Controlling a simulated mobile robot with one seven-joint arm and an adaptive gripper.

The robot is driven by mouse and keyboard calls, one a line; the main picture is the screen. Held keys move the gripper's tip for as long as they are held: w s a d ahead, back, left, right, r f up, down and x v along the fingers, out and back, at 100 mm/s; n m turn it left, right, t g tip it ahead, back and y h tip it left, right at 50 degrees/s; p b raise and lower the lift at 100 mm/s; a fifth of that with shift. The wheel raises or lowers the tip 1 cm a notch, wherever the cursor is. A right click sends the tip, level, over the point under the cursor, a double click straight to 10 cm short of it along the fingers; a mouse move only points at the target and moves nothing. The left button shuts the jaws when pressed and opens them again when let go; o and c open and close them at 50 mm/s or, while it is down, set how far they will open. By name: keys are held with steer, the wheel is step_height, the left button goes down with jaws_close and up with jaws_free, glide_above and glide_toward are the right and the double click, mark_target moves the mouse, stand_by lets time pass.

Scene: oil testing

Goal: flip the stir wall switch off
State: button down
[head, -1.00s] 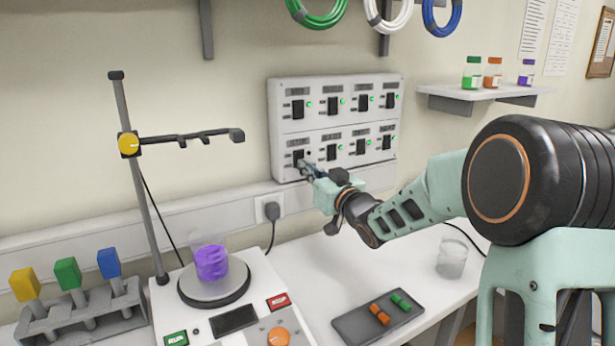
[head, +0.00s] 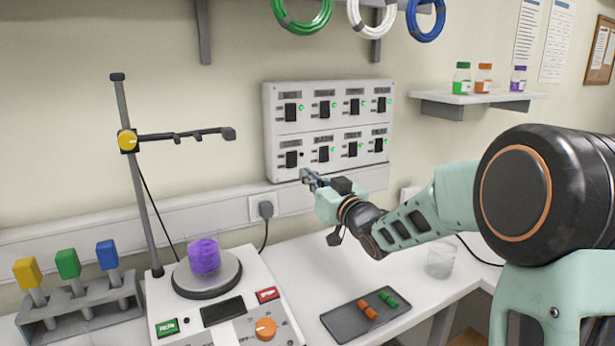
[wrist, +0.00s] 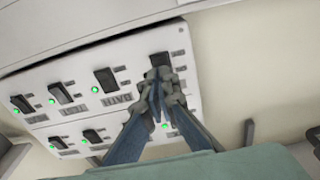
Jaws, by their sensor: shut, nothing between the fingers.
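The wall switch panel (head: 327,131) carries two rows of black switches with small indicator lights. The bottom-left switch (head: 291,159) has a dark light; the other visible lights glow green. Its label is too small to read in the head view, so I cannot confirm it is the stir switch. My gripper (head: 307,176) is shut and empty, just below and in front of that switch. In the wrist view the fingertips (wrist: 160,92) overlap the area beside a switch (wrist: 160,60) and hide its label and light. Contact cannot be told there.
A stirrer hotplate (head: 215,311) holds a beaker of purple liquid (head: 204,256) below the panel. A clamp stand (head: 138,178) rises to the left. A wall plug (head: 266,210) sits left of my gripper. A tray (head: 345,325) and clear beaker (head: 440,261) are on the bench.

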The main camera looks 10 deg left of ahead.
steer(key=v, duration=0.8)
steer(key=shift+s+d, duration=0.15)
steer(key=shift+s, duration=0.05)
